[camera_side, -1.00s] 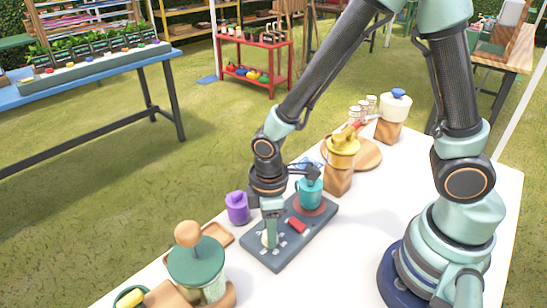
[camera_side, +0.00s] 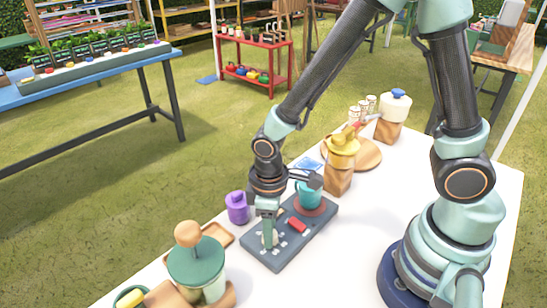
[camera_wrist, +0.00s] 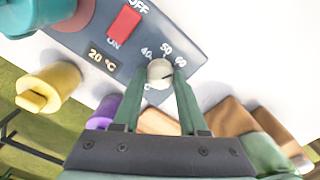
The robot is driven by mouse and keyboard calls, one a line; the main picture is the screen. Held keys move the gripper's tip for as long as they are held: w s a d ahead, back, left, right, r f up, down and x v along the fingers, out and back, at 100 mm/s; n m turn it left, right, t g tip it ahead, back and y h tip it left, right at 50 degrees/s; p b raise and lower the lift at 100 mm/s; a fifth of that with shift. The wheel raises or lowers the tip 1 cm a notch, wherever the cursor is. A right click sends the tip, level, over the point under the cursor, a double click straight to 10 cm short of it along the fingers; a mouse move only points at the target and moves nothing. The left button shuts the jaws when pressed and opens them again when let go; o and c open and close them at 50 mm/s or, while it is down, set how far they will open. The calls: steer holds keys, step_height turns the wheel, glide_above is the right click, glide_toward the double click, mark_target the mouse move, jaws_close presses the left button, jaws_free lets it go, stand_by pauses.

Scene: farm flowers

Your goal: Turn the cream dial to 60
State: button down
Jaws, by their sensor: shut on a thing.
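The cream dial (camera_wrist: 158,72) sits on a grey control panel (camera_wrist: 192,48) with white numbers 40, 50 and 60 around it. My gripper (camera_wrist: 159,77) is shut on the dial, one green finger on each side. A dark mark shows on the dial's right side, near the 60; its exact reading is hard to tell. In the side view, my gripper (camera_side: 269,238) points down at the near left part of the panel (camera_side: 283,251) and hides most of the dial.
A red switch (camera_side: 297,225) and a teal pot (camera_side: 309,195) are on the panel. A purple canister (camera_side: 237,207) stands left of it, a green-lidded jar (camera_side: 196,264) nearer. A yellow vessel (camera_side: 343,151) stands behind. The white table (camera_side: 370,215) is clear to the right.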

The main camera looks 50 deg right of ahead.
steer(key=shift+c, duration=2.2)
jaws_free()
step_height(320, 180, up, 12)
steer(key=d+r+m+t, duration=0.5)
steer(key=d+r+m, duration=0.2)
steer(key=d, duration=0.5)
step_height(320, 180, up, 3)
steer(key=shift+s+d+f+t, duration=0.2)
steer(key=shift+s+d+t, duration=0.05)
steer(key=shift+d+t, duration=0.1)
